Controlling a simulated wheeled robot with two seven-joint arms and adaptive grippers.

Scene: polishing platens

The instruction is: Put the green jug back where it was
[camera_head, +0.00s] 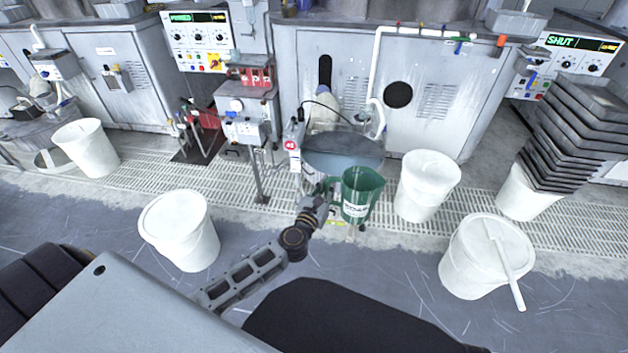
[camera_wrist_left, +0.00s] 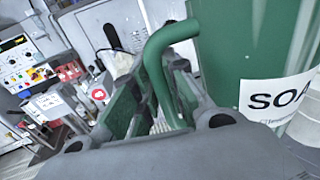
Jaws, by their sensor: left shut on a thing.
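The green jug (camera_head: 361,194) has a white label and is near the middle of the head view. It fills the right of the left wrist view (camera_wrist_left: 250,50), where its label shows. My left gripper (camera_head: 326,196) is shut on the jug's green handle (camera_wrist_left: 160,60), which passes between its fingers (camera_wrist_left: 165,105). The jug looks upright, in front of a round grey tub (camera_head: 342,160). I cannot tell whether its base touches anything. My right gripper is not in view.
White buckets stand left (camera_head: 182,230), right (camera_head: 427,186) and front right, one with a white stick (camera_head: 507,268) across it. A stack of dark trays (camera_head: 580,130) is at far right. A small control stand (camera_head: 247,115) is left of the tub. Grey floor is open in front.

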